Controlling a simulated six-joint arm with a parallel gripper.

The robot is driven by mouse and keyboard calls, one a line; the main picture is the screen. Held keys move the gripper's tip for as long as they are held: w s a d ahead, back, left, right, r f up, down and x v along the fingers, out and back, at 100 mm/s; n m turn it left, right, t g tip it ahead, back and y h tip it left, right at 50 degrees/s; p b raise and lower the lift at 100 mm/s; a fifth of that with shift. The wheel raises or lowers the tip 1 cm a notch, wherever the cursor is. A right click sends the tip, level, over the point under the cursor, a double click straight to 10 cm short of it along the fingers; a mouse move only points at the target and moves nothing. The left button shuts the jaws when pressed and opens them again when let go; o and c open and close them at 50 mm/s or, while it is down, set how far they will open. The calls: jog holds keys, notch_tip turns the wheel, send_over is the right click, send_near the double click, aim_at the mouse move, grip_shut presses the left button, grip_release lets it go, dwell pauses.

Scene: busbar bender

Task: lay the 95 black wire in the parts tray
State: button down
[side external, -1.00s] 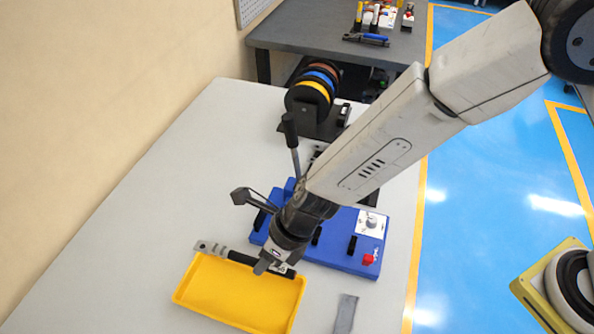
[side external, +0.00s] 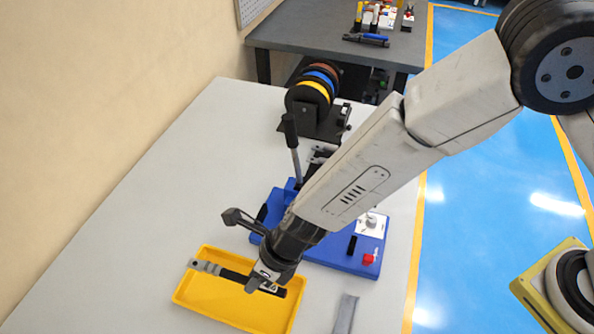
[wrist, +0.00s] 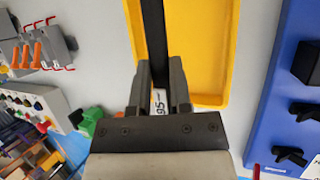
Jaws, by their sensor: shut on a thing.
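My gripper (side external: 266,284) is shut on the 95 black wire (side external: 236,276), near its right end. The wire has a grey metal lug (side external: 204,267) at its left end and a white label at the grip. In the wrist view, the wire (wrist: 154,40) runs away between the fingers (wrist: 160,90), and the label reads 95. The yellow parts tray (side external: 213,299) is under the wire, which spans the back part of the tray. In the wrist view the tray (wrist: 210,45) shows mostly right of the wire. Whether the wire touches the tray floor is unclear.
The blue bender base (side external: 340,256) with its black lever (side external: 290,130) stands just behind and right of the tray. A grey strip (side external: 345,314) lies right of the tray. A spool rack (side external: 312,95) stands farther back. The left part of the table is clear.

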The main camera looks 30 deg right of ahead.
send_over(262, 299)
jog(key=shift+a+f, duration=0.1)
jog(key=shift+f, duration=2.35)
jog(key=shift+c, duration=2.4)
grip_release()
jog(key=shift+r, duration=0.1)
jog(key=v, duration=0.7)
jog(key=shift+d+r, duration=0.2)
jog(key=shift+d, duration=0.05)
